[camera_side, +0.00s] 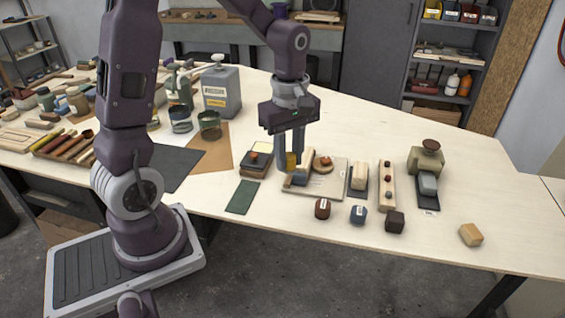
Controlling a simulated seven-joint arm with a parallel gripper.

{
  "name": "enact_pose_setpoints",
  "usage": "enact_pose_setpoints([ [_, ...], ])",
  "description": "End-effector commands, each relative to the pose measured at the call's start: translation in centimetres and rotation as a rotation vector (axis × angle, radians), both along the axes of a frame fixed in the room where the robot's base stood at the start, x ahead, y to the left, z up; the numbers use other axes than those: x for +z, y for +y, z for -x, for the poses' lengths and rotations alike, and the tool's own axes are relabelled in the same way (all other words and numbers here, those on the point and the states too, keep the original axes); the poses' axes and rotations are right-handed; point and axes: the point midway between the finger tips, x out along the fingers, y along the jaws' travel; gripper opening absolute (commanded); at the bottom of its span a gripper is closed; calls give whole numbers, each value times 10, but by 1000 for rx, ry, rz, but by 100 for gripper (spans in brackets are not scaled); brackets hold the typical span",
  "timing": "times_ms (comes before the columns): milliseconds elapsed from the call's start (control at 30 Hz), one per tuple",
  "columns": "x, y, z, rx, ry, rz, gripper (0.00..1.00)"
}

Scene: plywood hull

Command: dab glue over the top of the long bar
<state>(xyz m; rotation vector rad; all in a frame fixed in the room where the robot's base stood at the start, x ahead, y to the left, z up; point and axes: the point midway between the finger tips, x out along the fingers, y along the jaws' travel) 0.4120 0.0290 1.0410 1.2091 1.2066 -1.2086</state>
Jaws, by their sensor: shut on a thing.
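My gripper (290,165) points down over a pale board (325,188) near the middle of the table. It is shut on a small yellow thing (291,161), mostly hidden between the fingers; I cannot tell whether it is a glue tool. A grey-blue piece (299,179) shows just below the fingers; whether it joins the yellow thing is unclear. A cream upright block (305,160) stands right beside the fingers. A long pale wooden bar (386,199) lies to the right, apart from my gripper, with small brown knobs on top. No glue can be made out on it.
A dark block (258,160) on a stack is left of my gripper, with a green mat (242,197) in front. Small blocks, including a dark red one (322,208), line the front. A pale block on a dark plate (358,180) stands between board and bar.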

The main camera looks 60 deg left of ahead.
Motion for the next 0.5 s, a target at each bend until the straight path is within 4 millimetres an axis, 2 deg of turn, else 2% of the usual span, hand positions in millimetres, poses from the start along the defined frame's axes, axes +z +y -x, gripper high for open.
enact_pose_setpoints([
  [167,0,66,-28,14,-2,4,0],
  [233,-1,99,-36,15,-1,4,0],
  [300,-3,132,-40,13,-1,4,0],
  [400,-4,171,-40,9,0,1,0],
  [500,-5,194,-38,4,1,1,0],
])
